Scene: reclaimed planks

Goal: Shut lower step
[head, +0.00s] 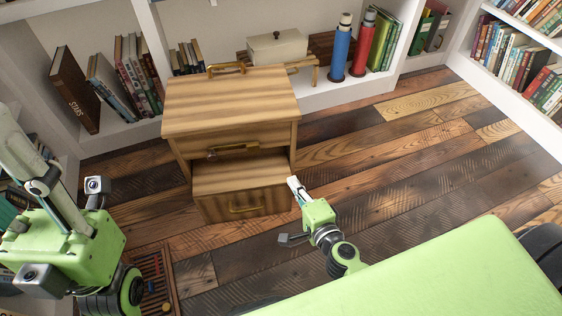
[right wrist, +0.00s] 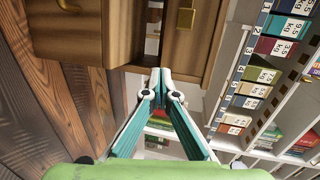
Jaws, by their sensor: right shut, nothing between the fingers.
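The wooden step cabinet (head: 230,103) stands against the shelves in the head view. Its lower step (head: 240,180), a box with a brass handle (head: 245,209), sticks out in front of the upper drawer (head: 235,140). My right gripper (head: 296,188) is shut and empty, close to the right front edge of the lower step; I cannot tell whether it touches. In the right wrist view the shut fingertips (right wrist: 160,76) point at the wood, with the lower step (right wrist: 65,35) at upper left. My left arm shows at the left, but its fingers are not in view.
Plank floor (head: 400,170) is open to the right of the cabinet. A blue bottle (head: 340,50) and a red bottle (head: 364,45) stand behind it near a cream box (head: 277,48). A slatted wooden tray (head: 153,280) lies at lower left beside my left arm.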

